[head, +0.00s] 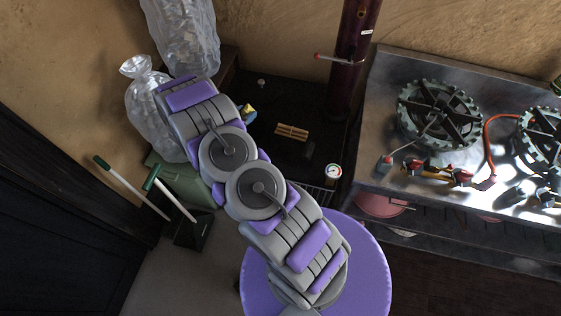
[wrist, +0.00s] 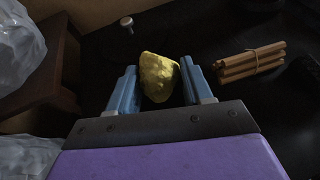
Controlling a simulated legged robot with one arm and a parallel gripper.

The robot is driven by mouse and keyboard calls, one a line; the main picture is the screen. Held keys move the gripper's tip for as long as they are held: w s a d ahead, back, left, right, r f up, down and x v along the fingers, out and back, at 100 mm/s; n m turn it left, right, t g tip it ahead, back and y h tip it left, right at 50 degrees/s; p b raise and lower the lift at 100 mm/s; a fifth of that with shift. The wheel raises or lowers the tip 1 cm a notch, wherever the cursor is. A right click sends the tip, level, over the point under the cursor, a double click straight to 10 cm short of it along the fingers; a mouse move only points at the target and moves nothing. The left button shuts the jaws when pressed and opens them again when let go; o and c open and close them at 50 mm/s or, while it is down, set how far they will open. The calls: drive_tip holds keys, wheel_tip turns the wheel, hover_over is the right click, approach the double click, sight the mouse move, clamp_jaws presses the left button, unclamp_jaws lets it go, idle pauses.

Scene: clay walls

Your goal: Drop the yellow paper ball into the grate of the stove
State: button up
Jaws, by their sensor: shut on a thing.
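The yellow paper ball (wrist: 159,77) sits between the two blue fingers of my gripper (wrist: 158,70) in the wrist view. My gripper is shut on it. In the head view the ball (head: 249,109) is a small yellow patch beyond my arm, above the dark stove top. My arm hides most of the gripper there. The black stove (head: 285,105) has a dark red pipe (head: 357,50) rising at its back right. A round dial (head: 333,171) sits at its near right edge. I cannot clearly make out the grate opening.
A tied bundle of sticks (head: 292,132) lies on the stove top right of the ball; it also shows in the wrist view (wrist: 249,62). Clear plastic bags (head: 150,110) stand left. A metal counter with burners (head: 440,112) is at right. A dustpan (head: 194,231) stands lower left.

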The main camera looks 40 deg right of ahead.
drive_tip(key=f, duration=0.1)
drive_tip(key=d+f+b, duration=0.1)
drive_tip(key=f, duration=0.1)
drive_tip(key=shift+f, duration=0.2)
drive_tip(key=shift+a+f+b, duration=0.4)
drive_tip(key=shift+f+b, duration=0.1)
drive_tip(key=shift+b, duration=0.05)
drive_tip(key=o, duration=1.2)
drive_tip(key=shift+d, duration=0.25)
drive_tip(key=shift+c, duration=0.2)
drive_tip(key=shift+a, duration=0.1)
drive_tip(key=p+v, duration=0.3)
drive_tip(key=v, duration=1.4)
drive_tip(key=shift+r, duration=0.25)
